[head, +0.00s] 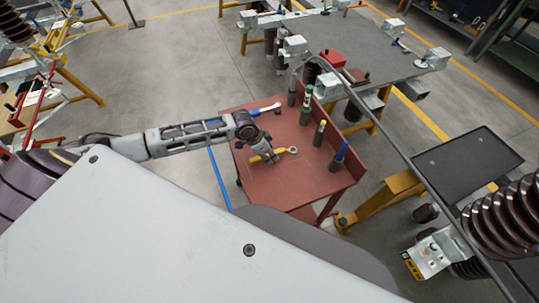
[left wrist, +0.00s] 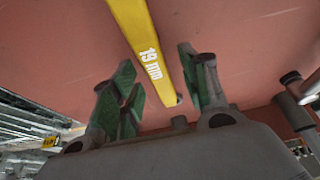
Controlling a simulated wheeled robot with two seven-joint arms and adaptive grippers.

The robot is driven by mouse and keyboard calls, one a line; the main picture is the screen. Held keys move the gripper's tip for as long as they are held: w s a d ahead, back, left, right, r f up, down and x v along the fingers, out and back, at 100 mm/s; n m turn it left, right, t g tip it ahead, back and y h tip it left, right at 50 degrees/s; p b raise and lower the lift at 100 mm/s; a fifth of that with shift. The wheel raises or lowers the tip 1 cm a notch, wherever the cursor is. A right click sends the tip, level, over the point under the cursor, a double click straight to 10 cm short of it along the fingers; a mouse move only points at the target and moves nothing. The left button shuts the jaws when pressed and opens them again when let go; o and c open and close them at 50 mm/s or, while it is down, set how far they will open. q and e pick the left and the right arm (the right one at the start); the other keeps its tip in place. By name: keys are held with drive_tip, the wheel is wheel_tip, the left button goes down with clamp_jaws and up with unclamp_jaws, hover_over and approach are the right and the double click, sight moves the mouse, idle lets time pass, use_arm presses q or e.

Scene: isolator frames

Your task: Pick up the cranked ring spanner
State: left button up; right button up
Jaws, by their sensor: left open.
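The yellow cranked ring spanner (head: 283,151) lies on the red-brown table, with its ring end to the right of my left gripper in the head view. In the left wrist view its yellow handle (left wrist: 143,38), marked "19 mm", runs between the green-padded fingers. In the left wrist view this gripper (left wrist: 160,88) is open, with gaps beside the handle. I cannot tell how far the handle sits between the fingers in depth. My right gripper is not in view.
The red-brown table (head: 302,186) also holds a silver spanner (head: 266,109) behind my gripper. Upright tools with green (head: 306,108), yellow (head: 320,131) and blue (head: 339,155) tops stand to the right. The table's front right is bare.

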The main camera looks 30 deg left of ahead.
use_arm(q)
drive_tip(key=shift+w+d+f, duration=0.1)
drive_tip(key=shift+d+f, duration=0.1)
drive_tip(key=shift+f, duration=0.35)
drive_tip(key=shift+c, duration=0.2)
clamp_jaws()
